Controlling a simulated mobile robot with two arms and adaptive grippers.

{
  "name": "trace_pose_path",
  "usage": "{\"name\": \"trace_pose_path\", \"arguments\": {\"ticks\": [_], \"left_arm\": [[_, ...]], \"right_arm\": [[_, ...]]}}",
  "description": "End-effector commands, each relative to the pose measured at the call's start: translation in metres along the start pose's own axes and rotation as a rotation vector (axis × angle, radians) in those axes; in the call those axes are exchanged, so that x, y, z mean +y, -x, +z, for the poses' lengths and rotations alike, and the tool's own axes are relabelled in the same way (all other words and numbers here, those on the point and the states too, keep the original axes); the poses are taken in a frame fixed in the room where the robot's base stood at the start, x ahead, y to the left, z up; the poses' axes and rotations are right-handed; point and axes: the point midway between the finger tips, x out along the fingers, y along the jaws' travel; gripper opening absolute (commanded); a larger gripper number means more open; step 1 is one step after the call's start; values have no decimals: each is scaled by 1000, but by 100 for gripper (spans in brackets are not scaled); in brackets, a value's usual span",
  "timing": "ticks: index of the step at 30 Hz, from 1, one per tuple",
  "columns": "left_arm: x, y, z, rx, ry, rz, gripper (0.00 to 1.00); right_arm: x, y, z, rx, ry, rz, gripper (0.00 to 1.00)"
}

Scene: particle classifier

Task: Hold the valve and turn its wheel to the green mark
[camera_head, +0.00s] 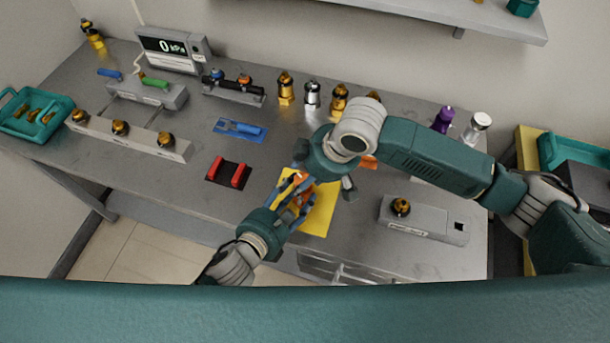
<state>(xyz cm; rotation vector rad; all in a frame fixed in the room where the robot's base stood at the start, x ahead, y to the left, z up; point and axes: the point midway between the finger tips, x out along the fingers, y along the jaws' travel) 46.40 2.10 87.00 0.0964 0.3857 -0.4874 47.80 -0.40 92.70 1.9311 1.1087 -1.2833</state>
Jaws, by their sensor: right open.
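My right gripper (301,180) comes down from the right over the yellow mat (318,217) near the table's front edge; it is open. My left gripper (288,200) reaches up from the front to the same spot, and the fingers of both overlap in the picture. A small orange part (284,186) shows among the fingers; it may be the valve's wheel. The valve's body is mostly hidden by the grippers, and I cannot make out a green mark. Whether the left fingers are shut on the valve cannot be told.
Left of the mat lie a red-and-black holder (228,173) and a blue mat with a blue tool (240,128). A grey block with a brass knob (401,207) stands to the right. Behind stand several brass fittings (286,88) and a gauge reading 0 kPa (171,47).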

Motion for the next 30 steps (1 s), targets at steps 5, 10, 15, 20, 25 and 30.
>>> {"name": "trace_pose_path", "arguments": {"ticks": [5, 10, 15, 20, 25, 30], "left_arm": [[0, 0, 1, -2, 0, -1, 0], [0, 0, 1, -3, 0, -1, 0], [0, 0, 1, -3, 0, -1, 0], [0, 0, 1, -3, 0, -1, 0], [-1, 0, 1, -3, 0, -2, 0], [-1, 0, 1, -3, 0, -2, 0]], "right_arm": [[0, -1, 0, 0, 0, 0, 51], [0, 0, 0, 0, 0, 0, 31], [-1, 0, -1, 1, 1, -1, 7], [0, 0, -1, 0, 50, -25, 7], [0, 0, -2, 3, 123, -59, 7], [-1, 0, -2, 5, 130, -62, 7]]}}
